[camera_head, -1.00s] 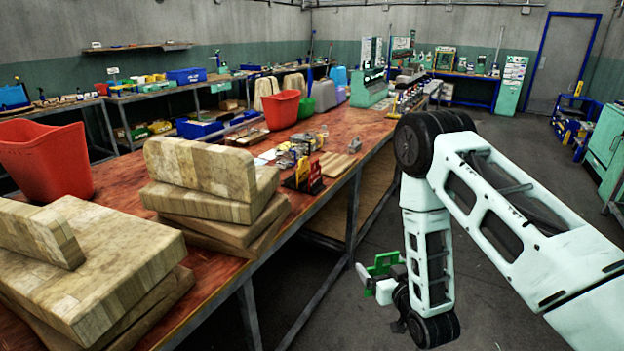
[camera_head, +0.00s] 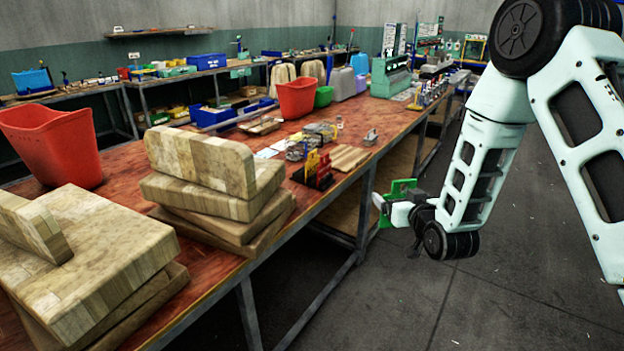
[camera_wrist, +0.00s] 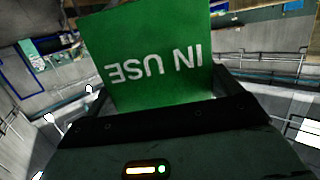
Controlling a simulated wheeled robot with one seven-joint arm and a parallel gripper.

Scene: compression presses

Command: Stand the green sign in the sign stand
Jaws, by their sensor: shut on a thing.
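The green sign (camera_head: 401,188) is in my gripper (camera_head: 393,208), out over the floor beyond the right edge of the wooden table. The wrist view shows the sign (camera_wrist: 150,50) close up, with white "IN USE" lettering upside down. My gripper is shut on it; the fingers are mostly hidden there. What looks like the sign stand (camera_head: 318,182), a dark rack holding red and yellow signs, is on the table near its right edge, to the left of my gripper and apart from it.
Stacked wooden blocks (camera_head: 205,165) and a red bin (camera_head: 55,145) fill the near table (camera_head: 345,192). A flat wooden board (camera_head: 349,157) and small metal parts (camera_head: 320,131) lie near the stand. A second red bin (camera_head: 297,98) is farther back. The floor right of the table is clear.

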